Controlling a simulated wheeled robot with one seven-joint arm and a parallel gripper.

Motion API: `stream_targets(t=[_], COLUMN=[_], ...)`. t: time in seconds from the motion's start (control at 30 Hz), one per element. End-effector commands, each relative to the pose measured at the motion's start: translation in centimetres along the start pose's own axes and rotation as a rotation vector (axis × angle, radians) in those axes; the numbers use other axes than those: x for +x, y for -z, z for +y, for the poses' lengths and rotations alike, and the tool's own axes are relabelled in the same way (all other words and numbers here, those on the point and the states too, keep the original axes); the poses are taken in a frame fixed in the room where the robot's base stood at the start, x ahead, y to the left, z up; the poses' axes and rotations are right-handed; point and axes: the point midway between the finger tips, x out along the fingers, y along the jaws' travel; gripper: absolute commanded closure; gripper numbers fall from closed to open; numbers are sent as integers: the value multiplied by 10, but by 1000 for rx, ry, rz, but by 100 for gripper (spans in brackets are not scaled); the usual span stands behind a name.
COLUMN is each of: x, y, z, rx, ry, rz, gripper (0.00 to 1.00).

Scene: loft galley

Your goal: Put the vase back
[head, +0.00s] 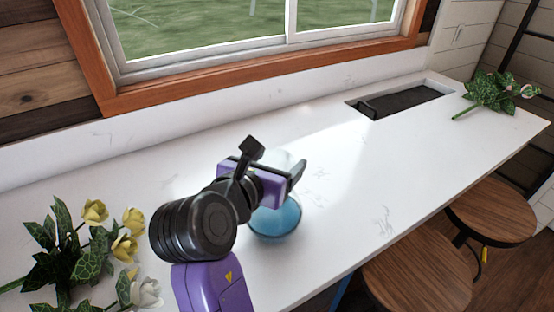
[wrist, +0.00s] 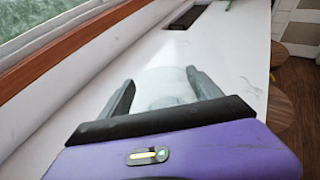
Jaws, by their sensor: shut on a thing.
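The vase (head: 275,220) is glass, with a blue lower part and a pale, clear upper part. In the head view it is upright over the middle of the white counter, partly hidden by my gripper (head: 275,161). My gripper is shut on its upper part. In the wrist view the pale glass of the vase (wrist: 165,84) sits between the two dark fingers of my gripper (wrist: 162,88). I cannot tell whether its base touches the counter.
Yellow and white flowers with leaves (head: 85,245) lie at the left of the counter (head: 350,190). A leafy sprig (head: 490,92) lies at the far right, near a dark sink (head: 405,102). Two wooden stools (head: 420,275) stand along the front edge. The counter's middle is clear.

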Motion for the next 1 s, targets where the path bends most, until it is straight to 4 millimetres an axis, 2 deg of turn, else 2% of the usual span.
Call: stream_targets(t=[0.27,0.3,0.37,0.4,0.77,0.87,1.0], x=[0,0,1,1,0,-11,-36], y=[-1,2,2,2,0,0,0], z=[0,0,0,0,0,0,1], rx=[1,0,0,0,2,0,0], ry=[-1,0,0,0,0,-1,-3], rz=[-4,0,0,0,0,-1,-2], gripper=[99,18,7,4,4,4,4])
